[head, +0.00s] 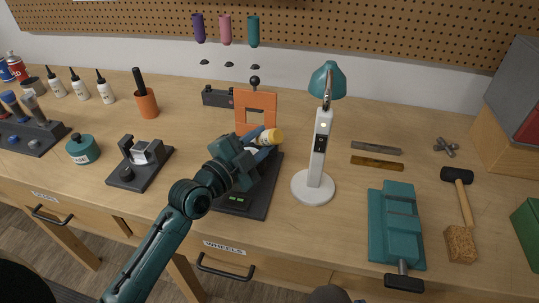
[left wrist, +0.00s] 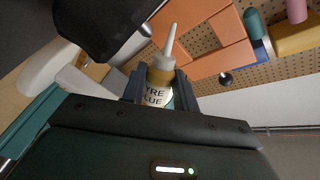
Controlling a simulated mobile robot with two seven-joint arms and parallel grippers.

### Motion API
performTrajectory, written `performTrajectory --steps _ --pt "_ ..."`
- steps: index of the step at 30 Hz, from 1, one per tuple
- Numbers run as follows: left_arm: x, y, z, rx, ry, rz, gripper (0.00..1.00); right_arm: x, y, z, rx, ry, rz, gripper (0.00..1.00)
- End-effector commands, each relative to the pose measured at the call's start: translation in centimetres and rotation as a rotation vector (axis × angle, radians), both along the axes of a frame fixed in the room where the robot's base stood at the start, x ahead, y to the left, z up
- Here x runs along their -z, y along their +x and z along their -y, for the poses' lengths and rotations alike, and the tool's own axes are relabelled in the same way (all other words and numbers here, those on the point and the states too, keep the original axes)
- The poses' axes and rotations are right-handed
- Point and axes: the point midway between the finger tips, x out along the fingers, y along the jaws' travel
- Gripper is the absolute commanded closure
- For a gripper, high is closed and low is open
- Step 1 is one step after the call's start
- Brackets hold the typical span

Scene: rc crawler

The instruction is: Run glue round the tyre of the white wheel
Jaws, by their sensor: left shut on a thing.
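My left gripper (head: 264,142) is shut on a yellow glue bottle (head: 271,136), held above a black stand (head: 240,203) with a green display. In the left wrist view the bottle (left wrist: 158,92) is labelled "TYRE GLUE" and sits between the dark fingers (left wrist: 158,88); its pale nozzle points away from the gripper. A large black shape (left wrist: 100,25) fills the upper left there, near the nozzle; I cannot tell if it is the tyre. The white wheel is not clearly visible in the head view, where my gripper and arm cover part of the stand. My right gripper is not in view.
An orange frame (head: 256,98) stands just behind the gripper. A white lamp (head: 318,150) with a teal head stands close to its right. A black fixture (head: 140,165) is to the left, a teal vise (head: 396,225) to the right. The front strip of bench between is clear.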

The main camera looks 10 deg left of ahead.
Motion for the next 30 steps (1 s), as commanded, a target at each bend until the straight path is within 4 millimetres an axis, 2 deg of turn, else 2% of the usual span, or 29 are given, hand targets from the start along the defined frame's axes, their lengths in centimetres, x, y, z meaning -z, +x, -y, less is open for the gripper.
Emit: performTrajectory --steps 5,11,17,22,26,30 --pt "0.0 -1.3 -1.9 0.001 0.008 -0.001 0.97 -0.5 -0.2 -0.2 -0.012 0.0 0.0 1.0" --pt "-0.3 -3.7 -2.2 0.002 0.002 -0.004 0.97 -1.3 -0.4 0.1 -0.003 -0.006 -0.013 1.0" --pt "-0.4 -5.5 -0.7 0.002 -0.002 -0.004 0.97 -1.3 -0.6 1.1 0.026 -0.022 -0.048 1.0" --pt "-0.4 -5.8 1.2 0.001 -0.001 -0.002 0.97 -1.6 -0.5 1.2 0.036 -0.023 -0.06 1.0" --pt "-0.6 -5.9 1.5 0.002 0.187 0.088 0.97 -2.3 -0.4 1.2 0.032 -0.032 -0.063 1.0" --pt "-0.5 -6.1 1.9 0.002 0.413 0.204 0.97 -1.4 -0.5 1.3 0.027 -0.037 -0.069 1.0"
